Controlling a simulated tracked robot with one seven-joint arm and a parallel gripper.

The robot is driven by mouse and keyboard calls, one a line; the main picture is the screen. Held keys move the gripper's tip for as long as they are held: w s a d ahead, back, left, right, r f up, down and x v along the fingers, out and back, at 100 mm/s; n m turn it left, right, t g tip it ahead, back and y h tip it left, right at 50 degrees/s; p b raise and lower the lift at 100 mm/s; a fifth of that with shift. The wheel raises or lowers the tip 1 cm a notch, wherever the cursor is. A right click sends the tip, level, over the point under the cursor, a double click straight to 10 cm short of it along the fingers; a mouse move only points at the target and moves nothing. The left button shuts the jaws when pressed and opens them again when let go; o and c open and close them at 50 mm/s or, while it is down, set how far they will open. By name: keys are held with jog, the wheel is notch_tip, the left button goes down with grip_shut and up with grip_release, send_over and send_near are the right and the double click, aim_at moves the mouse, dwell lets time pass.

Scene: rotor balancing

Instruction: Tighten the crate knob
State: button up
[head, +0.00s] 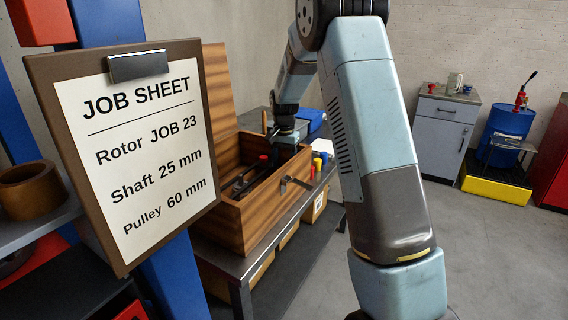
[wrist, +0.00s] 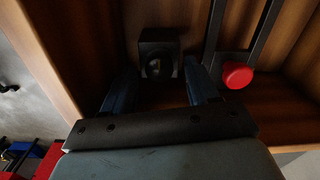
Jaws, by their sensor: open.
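The wooden crate (head: 262,218) stands open on a bench in the head view, its lid raised at the back. A red knob (head: 264,158) shows inside it, and it also shows in the wrist view (wrist: 237,75), beside a dark metal bar. My gripper (wrist: 160,82) is open inside the crate, its two dark fingers pointing at a black block (wrist: 158,48) with a round dark face. The block lies between and beyond the fingertips; I cannot tell whether they touch it. The red knob is right of the right finger, outside the jaws. My arm hides part of the crate in the head view.
The crate walls (wrist: 45,55) rise close around my gripper. A job sheet on a clipboard (head: 135,230) stands at the front left. Small red and yellow items (head: 318,162) and a blue bin (head: 312,120) sit beside the crate.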

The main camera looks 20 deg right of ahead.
notch_tip(320, 180, up, 13)
dwell(0.4)
jog(key=s+r+n+t, duration=0.1)
jog(key=s+r, duration=0.2)
jog(key=s, duration=0.4)
jog(key=s+d+r+n+t, duration=0.1)
jog(key=s+r, duration=0.3)
jog(key=s, duration=0.2)
jog(key=s+r+n+t, duration=0.1)
jog(key=s+r, duration=0.2)
jog(key=s, duration=0.4)
jog(key=s+f+n+t, duration=0.2)
jog(key=s+n, duration=0.2)
jog(key=s, duration=1.7)
jog(key=shift+f+t, duration=0.3)
jog(key=shift+f, duration=0.1)
